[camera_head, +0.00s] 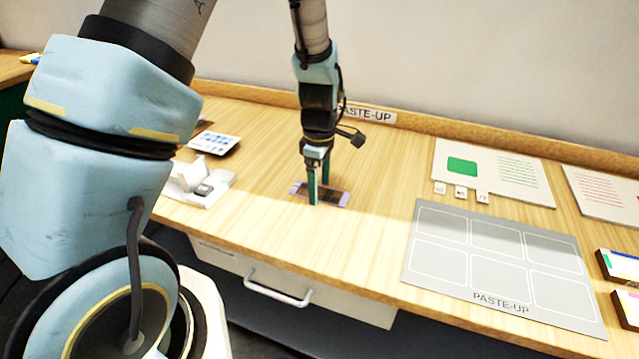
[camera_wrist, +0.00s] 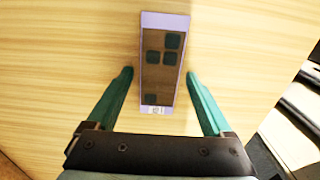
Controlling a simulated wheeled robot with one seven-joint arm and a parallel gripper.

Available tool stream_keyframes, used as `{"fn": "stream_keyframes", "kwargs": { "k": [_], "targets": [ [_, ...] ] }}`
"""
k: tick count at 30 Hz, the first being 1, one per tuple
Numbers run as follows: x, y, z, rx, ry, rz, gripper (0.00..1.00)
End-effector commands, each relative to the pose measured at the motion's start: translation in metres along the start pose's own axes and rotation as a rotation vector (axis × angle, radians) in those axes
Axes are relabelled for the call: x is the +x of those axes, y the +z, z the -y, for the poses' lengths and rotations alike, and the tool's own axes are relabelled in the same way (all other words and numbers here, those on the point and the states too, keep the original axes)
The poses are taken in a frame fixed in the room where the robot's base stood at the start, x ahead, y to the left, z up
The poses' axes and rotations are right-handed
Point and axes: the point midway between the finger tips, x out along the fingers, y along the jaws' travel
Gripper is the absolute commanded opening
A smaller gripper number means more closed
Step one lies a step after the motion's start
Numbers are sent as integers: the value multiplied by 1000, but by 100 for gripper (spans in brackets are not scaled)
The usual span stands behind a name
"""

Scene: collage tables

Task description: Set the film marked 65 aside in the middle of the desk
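A film strip (camera_head: 337,195) with a pale purple border and a brown see-through middle lies flat on the desk (camera_head: 270,235). In the wrist view the film (camera_wrist: 154,100) shows several dark rounded squares and a small white label at its near end; the label is too small to read. My gripper (camera_head: 318,202) is right over the film in the head view. In the wrist view my gripper (camera_wrist: 160,80) is open, with one green finger on each side of the film and a gap to both. I cannot tell whether the fingertips touch the desk.
A grey PASTE-UP board (camera_head: 500,297) with blank cells lies at the right, with printed sheets (camera_head: 500,170) behind it. A white holder (camera_head: 205,190) and a card with blue marks (camera_head: 214,143) are at the left. Small boxes (camera_head: 622,265) stand at the far right. The desk between film and board is clear.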

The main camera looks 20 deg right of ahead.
Motion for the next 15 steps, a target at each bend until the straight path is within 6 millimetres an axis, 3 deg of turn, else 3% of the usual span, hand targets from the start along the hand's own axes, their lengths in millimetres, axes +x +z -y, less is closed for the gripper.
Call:
{"fn": "stream_keyframes", "kwargs": {
  "k": [9,15],
  "targets": [
    [-1,0,0,0,0,0,94],
    [-18,0,-1,1,4,0,94]
  ]
}}
